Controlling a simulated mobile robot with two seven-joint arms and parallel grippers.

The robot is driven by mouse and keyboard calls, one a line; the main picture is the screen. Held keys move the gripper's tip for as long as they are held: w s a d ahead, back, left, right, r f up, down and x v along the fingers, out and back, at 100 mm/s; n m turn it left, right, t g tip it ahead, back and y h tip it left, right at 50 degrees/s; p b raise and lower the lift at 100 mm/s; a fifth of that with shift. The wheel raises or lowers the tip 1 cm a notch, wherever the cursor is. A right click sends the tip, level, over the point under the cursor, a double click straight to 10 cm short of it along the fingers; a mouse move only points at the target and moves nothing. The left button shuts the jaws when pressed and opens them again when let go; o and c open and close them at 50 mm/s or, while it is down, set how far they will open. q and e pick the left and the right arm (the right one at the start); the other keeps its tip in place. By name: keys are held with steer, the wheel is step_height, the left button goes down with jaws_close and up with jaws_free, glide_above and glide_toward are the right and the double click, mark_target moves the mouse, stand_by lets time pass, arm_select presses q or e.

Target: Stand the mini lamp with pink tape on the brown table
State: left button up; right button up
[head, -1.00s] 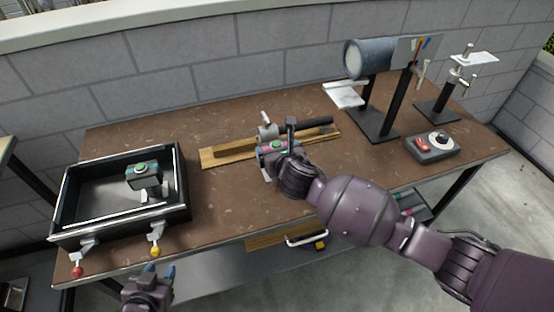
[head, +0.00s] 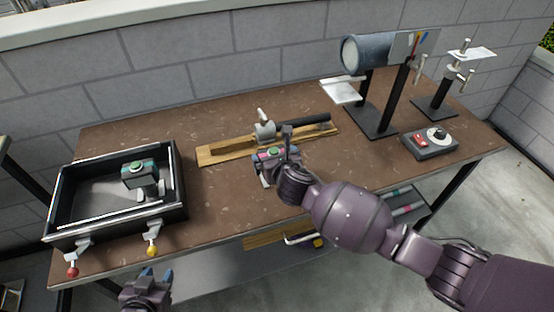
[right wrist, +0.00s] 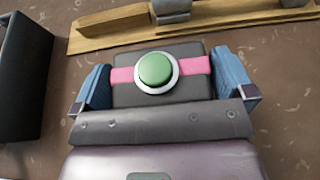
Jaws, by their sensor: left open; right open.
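The mini lamp with pink tape (head: 266,153) is on the brown table (head: 225,200), in front of the wooden plank. It looks upright, but its base is partly hidden in the head view. In the right wrist view the dark lamp head (right wrist: 190,88) has a pink band and a green button in a white ring. My right gripper (right wrist: 165,82) is open, with one blue finger pad on each side of the lamp and small gaps visible. My left gripper (head: 157,274) is open and empty at the table's front, below the tray.
A black tray (head: 58,205) at left holds another lamp with green tape (head: 140,174). A wooden plank (head: 207,156) carries a metal clamp and dark rod. A drum on a stand (head: 366,54) and a control box (head: 430,143) stand at right. The table is clear between tray and lamp.

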steer(key=p+v, duration=0.2)
steer(key=v, duration=1)
